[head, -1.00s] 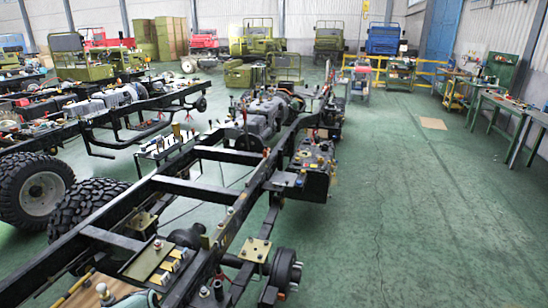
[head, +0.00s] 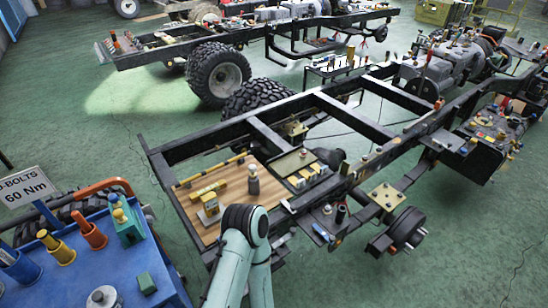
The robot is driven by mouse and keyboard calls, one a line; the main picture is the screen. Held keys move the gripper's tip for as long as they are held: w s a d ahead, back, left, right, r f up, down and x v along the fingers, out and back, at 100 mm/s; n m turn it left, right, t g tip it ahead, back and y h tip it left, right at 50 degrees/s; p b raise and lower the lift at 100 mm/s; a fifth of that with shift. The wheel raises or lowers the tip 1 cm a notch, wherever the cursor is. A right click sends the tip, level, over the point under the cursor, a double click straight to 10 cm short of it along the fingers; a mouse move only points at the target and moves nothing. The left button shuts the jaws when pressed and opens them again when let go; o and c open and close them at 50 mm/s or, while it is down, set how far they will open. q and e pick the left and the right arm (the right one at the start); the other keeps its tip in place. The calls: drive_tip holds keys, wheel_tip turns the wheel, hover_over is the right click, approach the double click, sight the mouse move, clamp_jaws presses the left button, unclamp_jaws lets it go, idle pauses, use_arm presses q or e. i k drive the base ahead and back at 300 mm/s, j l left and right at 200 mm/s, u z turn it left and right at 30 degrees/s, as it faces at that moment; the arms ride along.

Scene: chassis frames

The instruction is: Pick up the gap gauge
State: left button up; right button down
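I cannot tell for certain which item is the gap gauge. On a wooden board (head: 232,205) at the near end of the black chassis frame (head: 268,139) lie a flat yellow piece with dark marks (head: 208,190), a small yellow-and-grey device (head: 210,208) and an upright grey object with a pale round top (head: 253,180). A long yellow-and-black rod lies along the board's far side. One of my pale green arms rises from the bottom edge and covers the board's near right corner. Neither gripper shows.
A blue cart (head: 85,265) with coloured tools stands at the lower left beside a 60 Nm sign (head: 28,188). A tray of small yellow parts (head: 303,174) sits right of the board. Large tyres (head: 216,75) stand behind the frame. Green floor is open at left.

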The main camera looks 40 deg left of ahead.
sight(210, 202)
drive_tip(key=u, duration=0.5)
drive_tip(key=k+l+u, duration=0.1)
drive_tip(key=u, duration=1.35)
drive_tip(key=j+u, duration=0.3)
drive_tip(key=j, duration=0.2)
